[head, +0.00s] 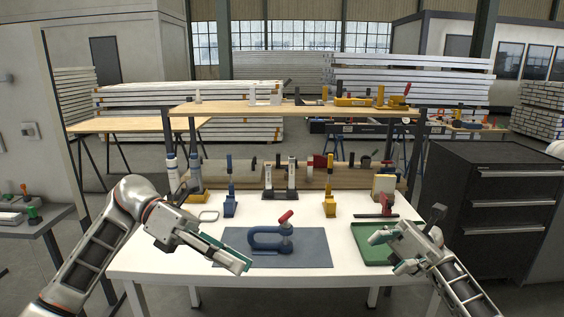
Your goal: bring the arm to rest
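My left arm (122,215) comes in from the left and reaches over the front left of the white table. Its gripper (244,265) points right and down, above the left part of the blue-grey mat; its fingers lie along one line of sight, so their gap does not show. My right gripper (389,253) is over the green tray (372,228) at the table's right. Its two fingertips are apart with nothing seen between them. A blue clamp with a red handle (268,238) lies on the mat (310,252), to the right of my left gripper.
Blue (230,207) and yellow (329,206) tools stand behind the mat on the white table (180,263). A wooden shelf (230,108) rises behind it. A black drawer cabinet (495,215) stands close at the right. The table's front left is clear.

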